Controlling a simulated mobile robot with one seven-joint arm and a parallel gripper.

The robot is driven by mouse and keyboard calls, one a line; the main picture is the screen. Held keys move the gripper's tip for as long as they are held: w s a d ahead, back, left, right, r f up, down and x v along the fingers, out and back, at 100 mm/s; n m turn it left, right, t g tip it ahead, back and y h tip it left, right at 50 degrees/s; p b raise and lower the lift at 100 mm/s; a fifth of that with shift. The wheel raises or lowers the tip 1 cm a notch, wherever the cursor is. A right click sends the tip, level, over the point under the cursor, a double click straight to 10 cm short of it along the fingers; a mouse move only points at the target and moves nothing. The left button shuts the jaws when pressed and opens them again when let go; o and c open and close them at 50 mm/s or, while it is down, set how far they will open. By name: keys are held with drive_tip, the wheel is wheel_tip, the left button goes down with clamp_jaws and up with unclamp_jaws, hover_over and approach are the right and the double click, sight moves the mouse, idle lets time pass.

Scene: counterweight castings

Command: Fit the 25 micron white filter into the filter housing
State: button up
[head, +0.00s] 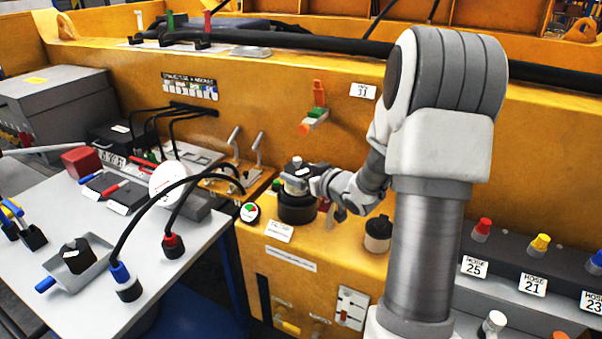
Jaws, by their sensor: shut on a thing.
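My gripper (311,183) reaches in from the right over the yellow ledge. It is shut on a small light-coloured cylinder with a dark top (296,167), which looks like the white filter; no micron marking is readable. The black round filter housing (297,208) stands on the ledge directly below it. The filter appears upright, at or just above the housing's mouth; I cannot tell whether it is inside, as its lower part and the fingertips are partly hidden. A white label (279,231) lies in front of the housing.
A dark and cream cylinder (378,236) stands right of the housing. A round gauge-like piece (250,212) is to its left. The grey table (65,205) holds black hoses with blue and red ends (128,283). Numbered hose ports (540,243) line the right.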

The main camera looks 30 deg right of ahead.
drive_tip(key=shift+r+p, duration=0.3)
idle(0.4)
drive_tip(key=shift+a, duration=0.15)
drive_tip(key=shift+f+b, duration=0.45)
idle(1.0)
drive_tip(key=shift+r, duration=0.2)
drive_tip(key=shift+r+p, duration=0.25)
drive_tip(key=shift+p, duration=0.2)
